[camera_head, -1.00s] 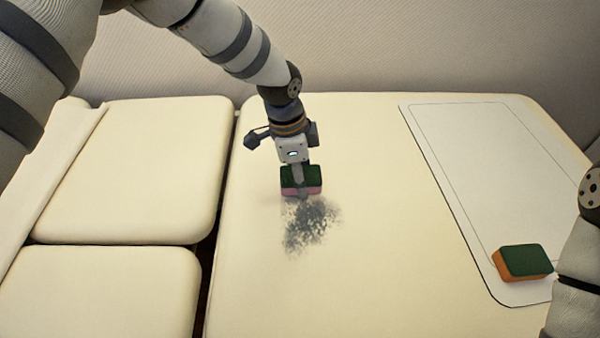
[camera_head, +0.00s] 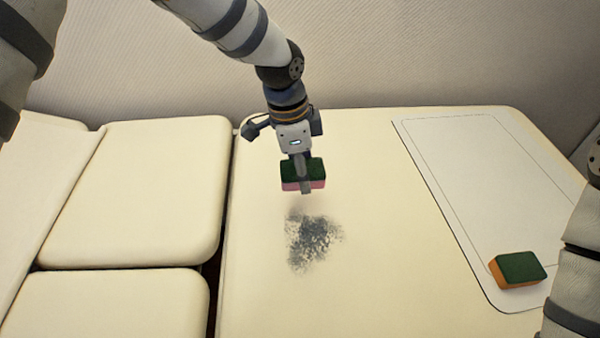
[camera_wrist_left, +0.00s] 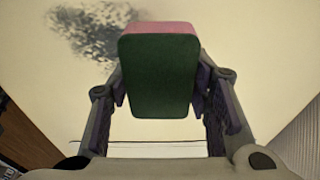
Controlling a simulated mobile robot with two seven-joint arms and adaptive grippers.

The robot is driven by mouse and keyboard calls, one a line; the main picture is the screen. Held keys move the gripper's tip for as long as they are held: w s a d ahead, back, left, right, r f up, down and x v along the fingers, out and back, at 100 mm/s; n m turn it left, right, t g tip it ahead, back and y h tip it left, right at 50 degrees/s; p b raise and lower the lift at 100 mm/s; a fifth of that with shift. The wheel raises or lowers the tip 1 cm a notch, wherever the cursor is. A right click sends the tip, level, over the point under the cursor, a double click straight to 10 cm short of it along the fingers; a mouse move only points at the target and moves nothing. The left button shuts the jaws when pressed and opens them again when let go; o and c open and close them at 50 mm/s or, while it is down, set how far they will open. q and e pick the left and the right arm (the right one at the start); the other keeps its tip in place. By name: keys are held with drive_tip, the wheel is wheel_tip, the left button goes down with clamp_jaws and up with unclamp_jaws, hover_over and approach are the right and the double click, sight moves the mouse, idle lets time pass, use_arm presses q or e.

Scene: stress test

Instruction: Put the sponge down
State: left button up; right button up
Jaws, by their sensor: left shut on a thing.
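A sponge with a green top and a pink underside (camera_head: 290,171) is held in my left gripper (camera_head: 304,180). In the left wrist view the same sponge (camera_wrist_left: 159,75) sits between the two fingers of the gripper (camera_wrist_left: 160,90), which are shut on its sides. It appears to be held a little above the cream table (camera_head: 380,270), beyond a dark speckled smudge (camera_head: 312,241). The smudge also shows in the left wrist view (camera_wrist_left: 95,30). A second sponge, green over orange (camera_head: 519,268), lies on the white mat. My right gripper is out of view; only part of that arm shows.
The white mat (camera_head: 480,165) with a thin outline lies on the right of the table. Two cream cushion-like panels (camera_head: 150,185) stand at the left, with a dark gap between them and the table. The table around the smudge is clear.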

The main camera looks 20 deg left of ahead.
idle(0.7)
use_arm(q)
drive_tip(key=s+a+r+n+t+y, duration=0.1)
drive_tip(key=s+a+r+n, duration=0.4)
drive_tip(key=n, duration=0.8)
wheel_tip(320, 180, up, 2)
drive_tip(key=shift+s+a+r+n+y, duration=0.2)
drive_tip(key=shift+a+r+n+y, duration=0.15)
drive_tip(key=shift+a, duration=0.3)
